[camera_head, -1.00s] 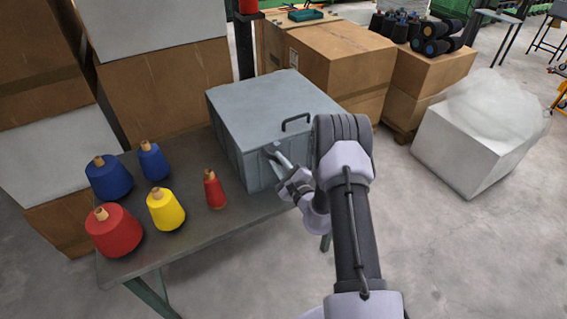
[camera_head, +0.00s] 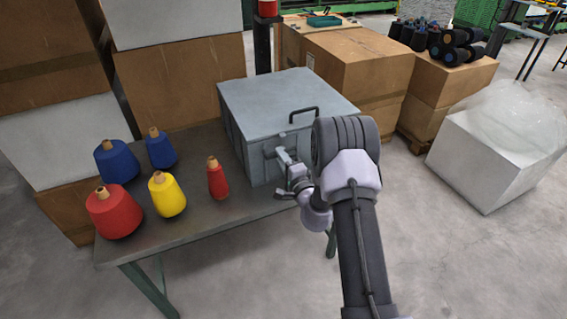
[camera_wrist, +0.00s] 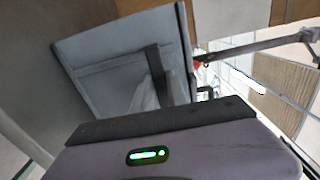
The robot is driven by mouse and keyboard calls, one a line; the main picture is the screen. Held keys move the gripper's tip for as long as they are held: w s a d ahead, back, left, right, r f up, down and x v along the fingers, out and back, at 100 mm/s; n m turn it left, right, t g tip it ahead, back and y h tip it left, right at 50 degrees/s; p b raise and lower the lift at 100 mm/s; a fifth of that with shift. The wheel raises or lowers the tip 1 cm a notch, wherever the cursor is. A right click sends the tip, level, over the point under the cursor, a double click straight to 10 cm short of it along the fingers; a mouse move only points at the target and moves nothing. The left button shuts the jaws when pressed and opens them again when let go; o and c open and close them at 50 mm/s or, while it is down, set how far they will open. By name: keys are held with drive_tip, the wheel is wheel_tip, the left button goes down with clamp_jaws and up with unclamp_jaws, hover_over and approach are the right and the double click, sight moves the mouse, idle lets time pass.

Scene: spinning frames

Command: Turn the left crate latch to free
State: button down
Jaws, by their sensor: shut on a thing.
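The grey metal crate (camera_head: 240,131) stands on the table with its lid closed; a dark handle (camera_head: 303,112) is on the lid. The left latch (camera_head: 270,153) is a short grey bar on the crate's near side, and its exposed part looks about level. My gripper (camera_head: 284,158) is at that side, shut on the latch; its jaws cover part of the bar. In the wrist view the crate (camera_wrist: 105,70) fills the upper middle, with a dark bar at the fingers (camera_wrist: 160,92). The wrist housing hides the lower part.
Left of the crate on the dark table (camera_head: 200,228) stand two blue cones, a yellow cone (camera_head: 167,196), a large red cone (camera_head: 113,213) and a small red cone (camera_head: 217,179). Cardboard boxes (camera_head: 362,62) stand behind.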

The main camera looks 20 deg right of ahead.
drive_tip(key=shift+f+n, duration=0.1)
drive_tip(key=shift+n, duration=0.2)
drive_tip(key=c, duration=1.4)
unclamp_jaws()
drive_tip(key=shift+c, duration=0.2)
drive_tip(key=s+p, duration=0.2)
drive_tip(key=s, duration=1.5)
drive_tip(key=shift+s+d, duration=0.2)
drive_tip(key=shift+d, duration=0.1)
